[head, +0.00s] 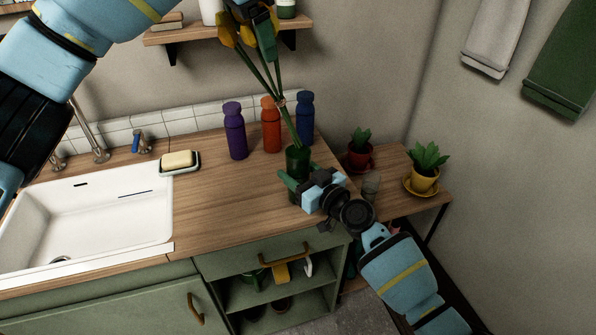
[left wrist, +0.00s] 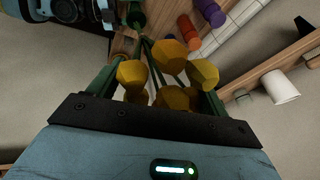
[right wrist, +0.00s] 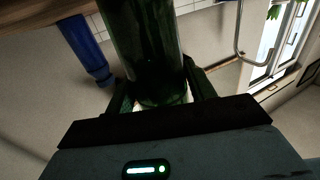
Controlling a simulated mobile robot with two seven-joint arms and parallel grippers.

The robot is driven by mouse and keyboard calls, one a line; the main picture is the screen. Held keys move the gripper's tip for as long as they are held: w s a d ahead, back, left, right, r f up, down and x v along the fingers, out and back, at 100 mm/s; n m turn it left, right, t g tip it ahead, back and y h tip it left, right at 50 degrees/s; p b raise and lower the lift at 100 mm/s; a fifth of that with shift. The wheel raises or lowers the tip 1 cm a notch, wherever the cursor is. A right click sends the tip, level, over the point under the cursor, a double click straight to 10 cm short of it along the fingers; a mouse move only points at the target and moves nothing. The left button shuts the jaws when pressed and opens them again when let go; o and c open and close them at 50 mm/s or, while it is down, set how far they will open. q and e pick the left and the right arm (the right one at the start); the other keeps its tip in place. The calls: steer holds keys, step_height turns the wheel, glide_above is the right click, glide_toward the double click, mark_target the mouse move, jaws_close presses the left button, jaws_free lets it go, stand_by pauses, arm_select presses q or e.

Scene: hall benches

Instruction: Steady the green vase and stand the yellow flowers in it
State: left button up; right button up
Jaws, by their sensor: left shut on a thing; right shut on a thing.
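The green vase (head: 297,160) stands upright near the right end of the wooden counter. My right gripper (head: 296,188) is shut around its lower part, and the dark green glass (right wrist: 145,45) fills the space between the fingers in the right wrist view. My left gripper (head: 250,22), high above the counter, is shut on the yellow flowers (head: 228,34). Their heads (left wrist: 170,75) show between its fingers in the left wrist view. The tied green stems slant down to the vase's mouth; I cannot tell how deep their ends sit.
Purple (head: 235,132), orange (head: 270,124) and blue (head: 304,118) bottles stand close behind the vase. A soap dish (head: 190,168) and white sink (head: 90,225) are left. Potted plants (head: 424,178) stand on a side table at right. A shelf (head: 190,32) hangs above.

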mark_target(254, 68)
arm_select(q)
steer(key=shift+f, duration=2.85)
steer(key=o, duration=1)
steer(key=shift+o, duration=0.2)
steer(key=v, duration=1.2)
arm_select(e)
steer(key=o, duration=1.3)
